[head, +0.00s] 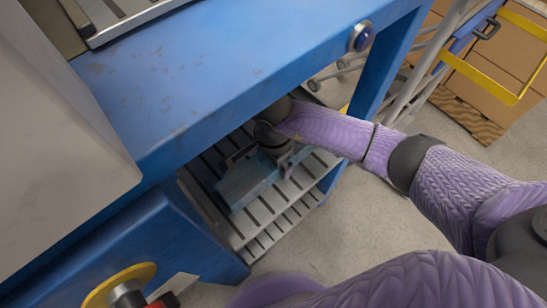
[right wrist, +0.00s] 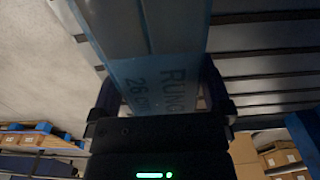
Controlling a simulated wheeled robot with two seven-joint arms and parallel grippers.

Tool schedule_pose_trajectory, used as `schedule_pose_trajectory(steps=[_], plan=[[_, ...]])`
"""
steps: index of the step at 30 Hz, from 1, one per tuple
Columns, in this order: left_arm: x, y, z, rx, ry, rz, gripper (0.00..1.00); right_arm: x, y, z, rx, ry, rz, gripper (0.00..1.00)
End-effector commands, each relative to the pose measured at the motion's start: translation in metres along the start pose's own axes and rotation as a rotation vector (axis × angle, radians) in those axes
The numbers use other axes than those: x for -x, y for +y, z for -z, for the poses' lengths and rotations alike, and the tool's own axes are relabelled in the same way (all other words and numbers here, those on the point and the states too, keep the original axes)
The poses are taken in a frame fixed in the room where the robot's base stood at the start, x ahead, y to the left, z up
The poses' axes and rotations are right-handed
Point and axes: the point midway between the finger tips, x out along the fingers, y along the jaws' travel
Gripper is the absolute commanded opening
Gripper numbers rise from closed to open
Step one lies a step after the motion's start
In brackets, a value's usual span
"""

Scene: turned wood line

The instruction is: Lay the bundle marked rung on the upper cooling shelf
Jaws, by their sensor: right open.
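The light blue bundle (head: 240,190) lies on a slatted metal shelf (head: 297,186) inside the blue frame. In the right wrist view the bundle (right wrist: 163,72) shows the marking "RUNG 26 CM". My right gripper (head: 263,166) reaches in under the blue top and is over the bundle. Its jaws are open, with one finger on each side of the bundle in the right wrist view (right wrist: 160,92). More slats show below this shelf. The bundle's far end is partly hidden by my gripper. My left gripper is out of view.
The blue frame's top beam (head: 215,75) passes above my right forearm, and a blue leg (head: 385,60) stands beyond it. A trolley with a yellow rail (head: 480,78) and cardboard boxes (head: 490,60) stand at right. Concrete floor (head: 365,230) is clear in front.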

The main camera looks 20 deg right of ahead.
Motion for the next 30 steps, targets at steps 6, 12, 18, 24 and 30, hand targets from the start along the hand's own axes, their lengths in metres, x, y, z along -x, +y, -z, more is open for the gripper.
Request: schedule_pose_trajectory(steps=[6, 12, 18, 24, 30], plan=[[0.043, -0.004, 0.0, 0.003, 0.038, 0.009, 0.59, 0.074, -0.002, 0.001, 0.001, 0.006, 0.014, 1.0], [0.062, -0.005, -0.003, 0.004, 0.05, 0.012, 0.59, 0.111, -0.001, 0.001, 0.0, 0.004, 0.008, 1.0], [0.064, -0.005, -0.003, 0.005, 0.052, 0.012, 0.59, 0.117, 0.0, 0.0, 0.0, 0.001, 0.002, 1.0], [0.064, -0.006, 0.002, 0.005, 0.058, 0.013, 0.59, 0.116, 0.0, 0.0, 0.0, 0.001, 0.001, 1.0], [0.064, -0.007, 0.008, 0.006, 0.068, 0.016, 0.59, 0.116, 0.0, 0.0, 0.0, 0.001, 0.001, 1.0]])
